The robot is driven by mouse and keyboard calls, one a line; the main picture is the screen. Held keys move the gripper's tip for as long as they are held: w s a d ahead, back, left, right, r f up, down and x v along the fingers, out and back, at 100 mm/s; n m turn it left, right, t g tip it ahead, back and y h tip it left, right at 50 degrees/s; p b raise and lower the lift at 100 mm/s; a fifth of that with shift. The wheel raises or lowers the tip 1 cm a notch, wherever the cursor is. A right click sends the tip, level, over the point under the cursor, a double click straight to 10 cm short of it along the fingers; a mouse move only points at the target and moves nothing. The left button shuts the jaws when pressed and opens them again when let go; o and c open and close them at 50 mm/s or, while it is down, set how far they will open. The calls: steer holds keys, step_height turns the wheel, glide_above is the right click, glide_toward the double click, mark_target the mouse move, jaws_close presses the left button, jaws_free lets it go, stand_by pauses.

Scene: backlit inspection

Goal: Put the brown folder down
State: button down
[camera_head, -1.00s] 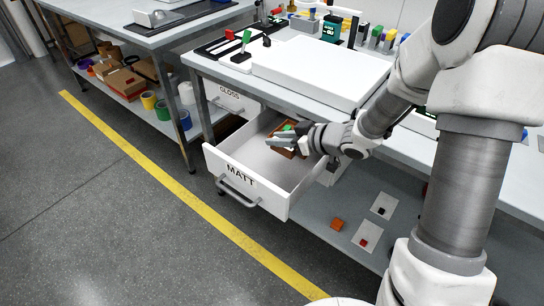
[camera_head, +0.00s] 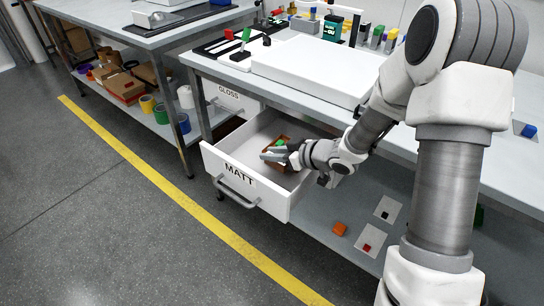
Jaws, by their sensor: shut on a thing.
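The brown folder (camera_head: 283,165) is small in view and sits inside the open white drawer marked MATT (camera_head: 222,158). A small green patch shows at its top. My gripper (camera_head: 274,153) reaches into the drawer from the right and is shut on the brown folder. The gripper and wrist cover part of the folder. I cannot tell whether the folder touches the drawer floor.
A closed drawer marked GLOSS (camera_head: 229,92) is behind the MATT drawer. The table (camera_head: 200,64) above carries a white panel (camera_head: 318,70) and small coloured items. The drawer's left part is clear.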

steer(key=shift+r, duration=0.1)
steer(key=shift+f+b, duration=0.3)
steer(key=shift+f, duration=0.35)
steer(key=c, duration=0.7)
jaws_free()
steer(key=shift+r, duration=0.15)
steer(key=shift+s+d+r+p, duration=0.15)
steer(key=shift+d+r+p, duration=0.1)
steer(key=shift+r+p, duration=0.45)
steer(key=p+v, duration=0.3)
steer(key=v, duration=0.8)
steer(key=shift+d, duration=0.15)
